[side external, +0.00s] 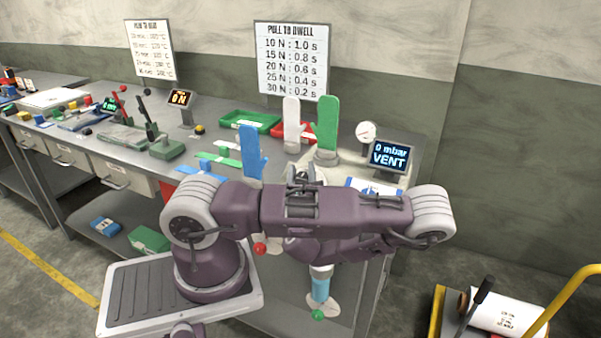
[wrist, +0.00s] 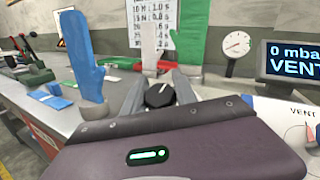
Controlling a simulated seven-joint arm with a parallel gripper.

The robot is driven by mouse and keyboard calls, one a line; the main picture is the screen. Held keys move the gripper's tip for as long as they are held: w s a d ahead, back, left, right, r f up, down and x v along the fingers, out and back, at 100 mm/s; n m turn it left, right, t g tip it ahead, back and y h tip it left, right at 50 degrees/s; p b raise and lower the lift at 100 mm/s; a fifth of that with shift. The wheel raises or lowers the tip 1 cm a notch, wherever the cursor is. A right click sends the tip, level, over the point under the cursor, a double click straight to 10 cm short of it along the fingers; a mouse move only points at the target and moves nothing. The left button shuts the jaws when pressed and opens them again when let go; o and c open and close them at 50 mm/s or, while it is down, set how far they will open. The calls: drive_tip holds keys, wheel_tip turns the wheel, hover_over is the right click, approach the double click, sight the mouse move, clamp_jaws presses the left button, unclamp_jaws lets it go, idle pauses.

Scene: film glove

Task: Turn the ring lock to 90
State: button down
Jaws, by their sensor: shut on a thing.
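In the wrist view, a dark round knob with a pale mark line, which looks like the ring lock (wrist: 160,95), sits between the two grey fingers of my gripper (wrist: 159,92). My gripper is shut on it. The pale line runs slightly aslant; I cannot read any angle scale. In the side external view, my gripper (side external: 303,176) is mostly hidden behind my arm, and I cannot make out the ring lock there.
A blue glove form (side external: 250,152) stands left of my gripper. White (side external: 291,124) and green (side external: 326,124) glove forms stand behind it. A gauge (side external: 366,132) and a display (side external: 390,156) reading 0 mbar VENT are at the right. A green tray (side external: 249,121) lies farther back.

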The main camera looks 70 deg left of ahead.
drive_tip(key=shift+w+d+m+t+h, duration=0.15)
drive_tip(key=shift+m+t+h, duration=0.35)
drive_tip(key=shift+m+t, duration=0.7)
drive_tip(key=shift+w+d+m+t+h, duration=0.1)
drive_tip(key=shift+m+t+h, duration=0.4)
drive_tip(key=shift+m+t, duration=0.65)
drive_tip(key=shift+m, duration=0.25)
drive_tip(key=c, duration=1)
unclamp_jaws()
drive_tip(key=shift+w+r, duration=0.1)
